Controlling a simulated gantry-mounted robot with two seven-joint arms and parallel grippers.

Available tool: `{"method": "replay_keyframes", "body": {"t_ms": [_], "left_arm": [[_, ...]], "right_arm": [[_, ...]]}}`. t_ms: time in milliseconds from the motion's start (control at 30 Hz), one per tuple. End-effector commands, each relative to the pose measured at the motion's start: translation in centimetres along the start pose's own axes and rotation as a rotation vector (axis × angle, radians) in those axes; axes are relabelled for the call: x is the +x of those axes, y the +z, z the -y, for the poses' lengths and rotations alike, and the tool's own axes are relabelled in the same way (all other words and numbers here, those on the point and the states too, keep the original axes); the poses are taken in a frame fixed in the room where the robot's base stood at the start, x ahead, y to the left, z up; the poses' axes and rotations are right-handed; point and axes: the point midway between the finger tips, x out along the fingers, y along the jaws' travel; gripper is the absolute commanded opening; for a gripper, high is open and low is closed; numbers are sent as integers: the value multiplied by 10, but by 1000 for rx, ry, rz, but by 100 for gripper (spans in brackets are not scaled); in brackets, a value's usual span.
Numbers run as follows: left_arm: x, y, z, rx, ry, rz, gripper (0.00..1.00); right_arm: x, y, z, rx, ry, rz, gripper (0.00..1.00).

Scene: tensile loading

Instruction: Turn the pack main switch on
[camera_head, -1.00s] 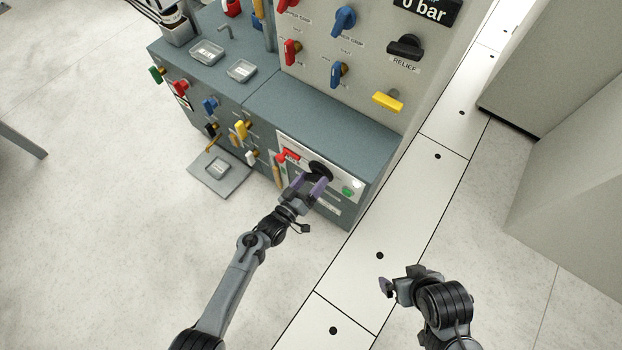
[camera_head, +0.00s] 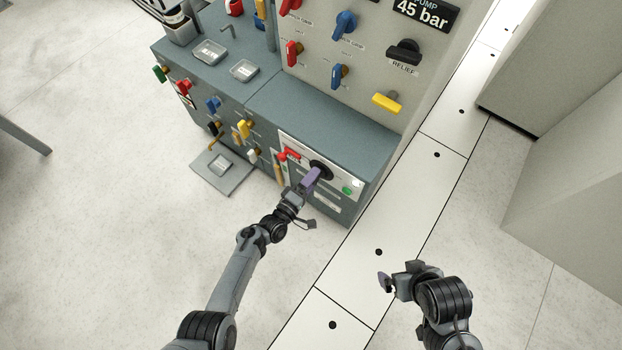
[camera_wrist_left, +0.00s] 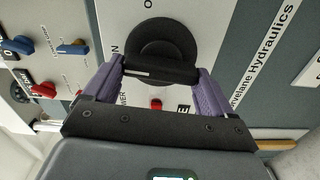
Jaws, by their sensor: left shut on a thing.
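The pack main switch is a black round rotary knob (camera_head: 321,168) on the white panel at the front right of the grey-green cabinet. In the left wrist view the knob (camera_wrist_left: 161,45) shows its round base and a bar handle with a white line. My left gripper (camera_head: 312,178) is at the knob, its purple fingers shut on the two ends of the bar; it also shows in the left wrist view (camera_wrist_left: 161,76). My right gripper (camera_head: 391,281) hangs over the floor, away from the panel; its finger gap is unclear.
A red handle (camera_head: 290,154) sits just left of the knob and a green button (camera_head: 347,190) to its right. More coloured valve handles line the cabinet front. The upper panel has a pressure display (camera_head: 424,13) reading 45 bar.

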Motion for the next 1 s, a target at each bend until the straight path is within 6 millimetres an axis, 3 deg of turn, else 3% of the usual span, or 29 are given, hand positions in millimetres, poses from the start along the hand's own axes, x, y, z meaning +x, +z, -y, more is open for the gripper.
{"method": "replay_keyframes", "body": {"t_ms": [300, 767, 800, 900, 1000], "left_arm": [[0, 0, 0, -102, -1, 0, 55], [0, 0, 1, -117, -1, 1, 55], [0, 0, 1, -117, -1, 1, 88], [0, 0, 1, -116, -1, 1, 100], [0, 0, 1, -115, 0, 1, 100]], "right_arm": [[-2, 0, -2, -6, 5, 1, 100], [-2, 0, -2, -9, 7, 2, 100], [-2, 0, -2, -8, 7, 1, 100], [-2, 0, -2, -6, 5, 1, 100], [-2, 0, -1, -4, 3, 1, 100]]}}
